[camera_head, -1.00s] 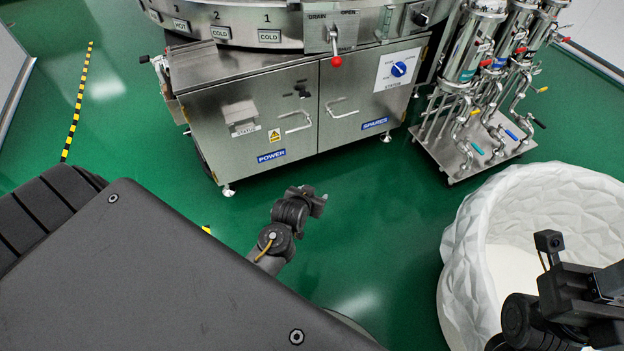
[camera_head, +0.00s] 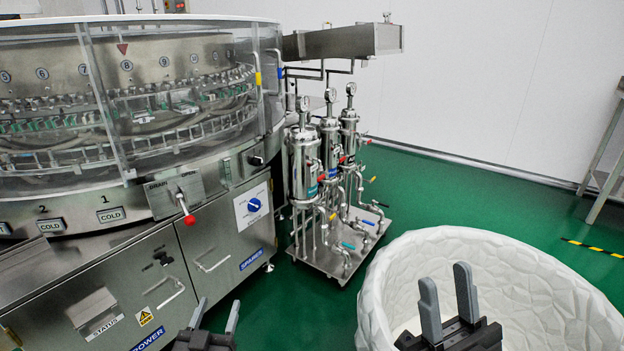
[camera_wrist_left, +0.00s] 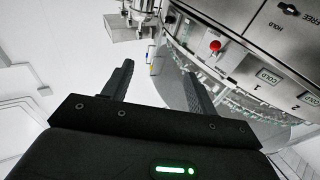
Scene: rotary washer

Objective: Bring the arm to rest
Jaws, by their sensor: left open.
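My left gripper (camera_head: 216,316) shows at the bottom of the head view, in front of the steel rotary washer (camera_head: 215,180). Its two grey fingers stand apart with nothing between them. The left wrist view shows the same gripper (camera_wrist_left: 158,82) open and empty, with part of the washer beyond it. My right gripper (camera_head: 446,285) points up in front of the large white tub (camera_head: 375,305) at the lower right. Its fingers are apart and hold nothing. Most of both arms lies outside the head view.
A steel filter cart (camera_head: 322,255) with several upright cylinders, pipes and coloured valve handles stands between the washer and the tub. A red-knobbed drain lever (camera_head: 187,212) sticks out from the washer. Green floor (camera_head: 420,187) is clear toward the white wall. A steel table (camera_head: 608,170) is at the right edge.

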